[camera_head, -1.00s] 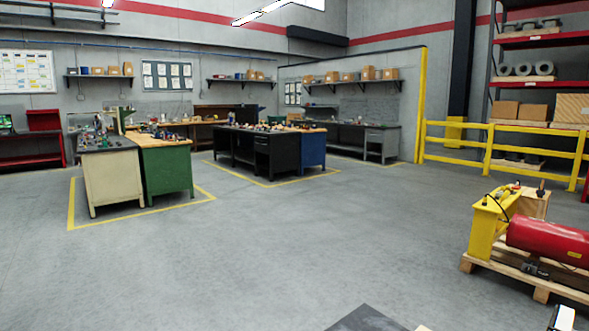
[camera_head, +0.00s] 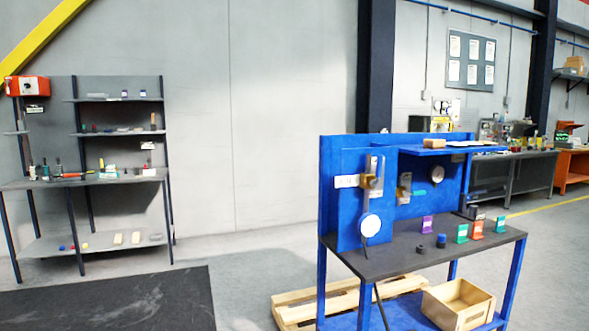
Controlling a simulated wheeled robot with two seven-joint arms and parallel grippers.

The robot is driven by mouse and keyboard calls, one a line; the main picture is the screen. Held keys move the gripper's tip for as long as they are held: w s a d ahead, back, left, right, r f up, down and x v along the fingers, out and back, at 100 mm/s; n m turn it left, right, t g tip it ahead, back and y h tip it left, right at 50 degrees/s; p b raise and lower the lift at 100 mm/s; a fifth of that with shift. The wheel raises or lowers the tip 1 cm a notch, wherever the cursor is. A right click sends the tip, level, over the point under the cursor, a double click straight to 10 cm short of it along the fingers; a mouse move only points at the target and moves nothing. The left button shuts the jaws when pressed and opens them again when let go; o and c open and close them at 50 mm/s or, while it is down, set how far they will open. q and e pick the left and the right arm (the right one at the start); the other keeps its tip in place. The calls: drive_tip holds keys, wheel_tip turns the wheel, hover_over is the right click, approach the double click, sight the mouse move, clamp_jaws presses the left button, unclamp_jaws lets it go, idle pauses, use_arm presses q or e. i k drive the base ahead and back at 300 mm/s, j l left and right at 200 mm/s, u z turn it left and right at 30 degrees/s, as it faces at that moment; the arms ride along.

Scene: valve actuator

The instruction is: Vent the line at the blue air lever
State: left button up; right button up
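A blue workbench (camera_head: 345,200) with a blue back panel stands right of centre. On its panel are two metal valve fittings with brass-coloured parts: a taller one (camera_head: 373,178) at the left and a smaller one (camera_head: 404,187) to its right. A small teal-blue handle (camera_head: 419,192) sticks out to the right of the smaller fitting; I cannot tell surely whether it is the air lever. A round gauge (camera_head: 437,173) is on the panel, and another round white dial (camera_head: 370,225) sits lower left with a dark hose below. Neither of my grippers is in view.
Several small coloured blocks stand on the bench's dark top (camera_head: 440,256). A wooden crate (camera_head: 458,304) and a pallet (camera_head: 300,305) are low by the bench.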

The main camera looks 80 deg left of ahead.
sight(374, 182)
drive_tip(key=u, duration=2)
